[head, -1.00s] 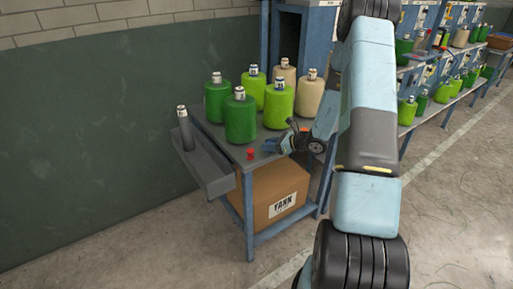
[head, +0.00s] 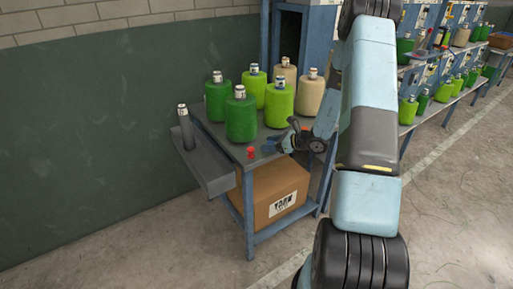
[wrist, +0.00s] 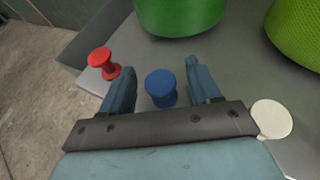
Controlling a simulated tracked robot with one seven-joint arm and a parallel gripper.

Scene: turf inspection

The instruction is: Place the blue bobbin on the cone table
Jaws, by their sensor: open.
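The blue bobbin (wrist: 161,88) stands upright on the grey cone table (wrist: 232,75) in the wrist view, between the two fingers of my gripper (wrist: 162,82). The fingers are apart and a gap shows on each side of the bobbin. In the head view my gripper (head: 272,148) is low over the front right part of the cone table (head: 222,137), and the blue bobbin cannot be made out there. A red bobbin (wrist: 104,62) stands left of my gripper near the table edge; it also shows in the head view (head: 251,153).
Several green and cream yarn cones (head: 241,118) stand behind my gripper. A pale round disc (wrist: 271,119) lies right of it. A grey side trough (head: 205,170) holds a grey tube (head: 185,128). A yarn box (head: 277,195) sits below. Bare tabletop is narrow at the front.

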